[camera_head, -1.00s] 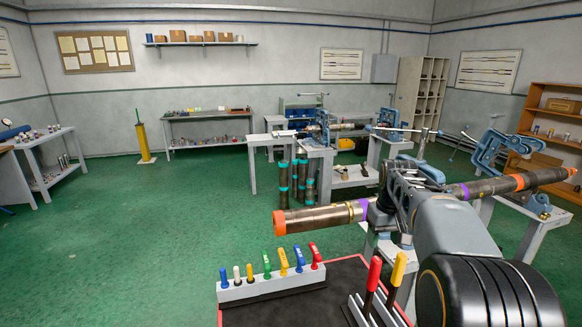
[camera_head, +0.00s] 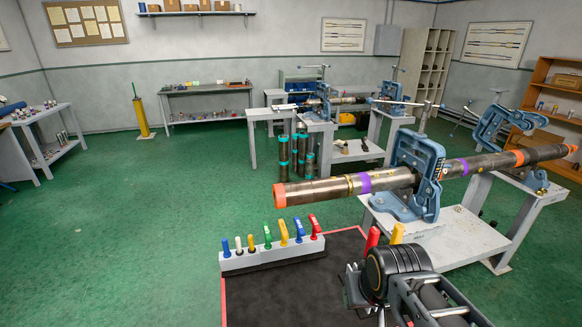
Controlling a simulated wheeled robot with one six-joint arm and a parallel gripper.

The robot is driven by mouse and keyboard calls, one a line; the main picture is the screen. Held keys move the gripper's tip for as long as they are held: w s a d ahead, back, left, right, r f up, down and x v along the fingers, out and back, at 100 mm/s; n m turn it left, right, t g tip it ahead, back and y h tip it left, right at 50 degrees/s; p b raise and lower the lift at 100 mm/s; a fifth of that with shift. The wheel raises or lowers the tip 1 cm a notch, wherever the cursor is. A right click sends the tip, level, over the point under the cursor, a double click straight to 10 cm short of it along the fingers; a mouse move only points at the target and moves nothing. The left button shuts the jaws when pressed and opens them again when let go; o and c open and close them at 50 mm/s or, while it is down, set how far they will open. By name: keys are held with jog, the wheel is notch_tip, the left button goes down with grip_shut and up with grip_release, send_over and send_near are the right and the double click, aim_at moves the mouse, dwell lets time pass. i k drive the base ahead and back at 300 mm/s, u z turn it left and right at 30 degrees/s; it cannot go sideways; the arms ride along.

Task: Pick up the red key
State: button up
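A small red-handled key (camera_head: 315,225) stands upright at the right end of a grey rack (camera_head: 272,258), beside blue, yellow, green and white ones.
A dark mat with a red border (camera_head: 290,300) lies under the rack. Behind it, a long pipe (camera_head: 335,189) with an orange end runs through a blue vise (camera_head: 418,165) on a grey bench (camera_head: 455,240). Open green floor (camera_head: 150,220) lies to the left.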

aim_at(315, 228)
jog(key=k, duration=1)
jog(key=z, duration=1.65)
jog(key=i, duration=1.25)
jog(key=u, duration=2.4)
jog(key=i, duration=0.5)
